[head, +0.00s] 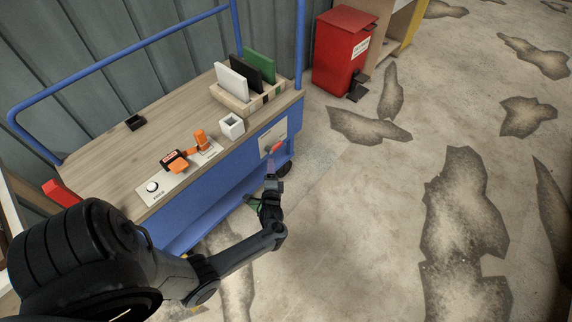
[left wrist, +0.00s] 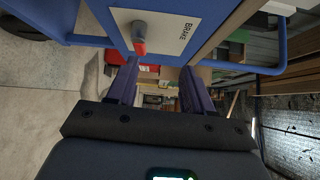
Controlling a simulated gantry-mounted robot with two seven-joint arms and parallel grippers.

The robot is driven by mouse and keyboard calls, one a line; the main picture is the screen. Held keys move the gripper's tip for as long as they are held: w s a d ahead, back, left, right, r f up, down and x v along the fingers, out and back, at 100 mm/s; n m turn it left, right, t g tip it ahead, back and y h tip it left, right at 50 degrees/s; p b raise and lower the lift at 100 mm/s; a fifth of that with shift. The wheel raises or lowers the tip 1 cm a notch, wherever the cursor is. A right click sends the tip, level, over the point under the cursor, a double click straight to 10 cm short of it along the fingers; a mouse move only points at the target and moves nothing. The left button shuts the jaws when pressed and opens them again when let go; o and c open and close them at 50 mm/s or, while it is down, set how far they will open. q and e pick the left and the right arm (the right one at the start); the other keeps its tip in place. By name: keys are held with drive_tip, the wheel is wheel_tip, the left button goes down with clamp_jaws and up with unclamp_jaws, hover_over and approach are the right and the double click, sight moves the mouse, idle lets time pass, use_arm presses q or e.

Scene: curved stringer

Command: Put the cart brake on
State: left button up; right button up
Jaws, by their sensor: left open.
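The cart (head: 190,185) has a wooden top and a blue frame. A pale brake panel (head: 265,148) is on its blue side; it also shows in the left wrist view, marked BRAKE (left wrist: 180,32). A short grey brake lever with a red end (head: 277,147) stands out from the panel, and it shows in the left wrist view (left wrist: 139,38). My left gripper (head: 271,170) is open and empty, just below the lever in the head view. In the left wrist view its two fingers (left wrist: 159,68) are spread, with the lever beyond the left finger's tip, apparently not touching. My right gripper is not seen.
A red bin (head: 340,48) stands behind. The floor right of the cart is clear.

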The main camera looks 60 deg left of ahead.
use_arm(q)
drive_tip(key=b, duration=0.4)
approach(278, 147)
drive_tip(key=s+d, duration=0.2)
drive_tip(key=shift+n, duration=0.4)
drive_tip(key=b+x, duration=0.2)
drive_tip(key=x, duration=0.1)
drive_tip(key=b+x, duration=0.2)
drive_tip(key=x, duration=0.1)
drive_tip(key=b+x, duration=0.2)
drive_tip(key=x, duration=0.2)
drive_tip(key=shift+w+d+f, duration=0.25)
drive_tip(key=shift+w+f, duration=0.05)
drive_tip(key=shift+b+x, duration=0.6)
drive_tip(key=shift+x, duration=0.3)
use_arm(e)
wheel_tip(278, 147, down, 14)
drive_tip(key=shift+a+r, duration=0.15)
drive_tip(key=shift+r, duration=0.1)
use_arm(q)
drive_tip(key=shift+r, duration=0.2)
drive_tip(key=shift+c, duration=1.3)
clamp_jaws()
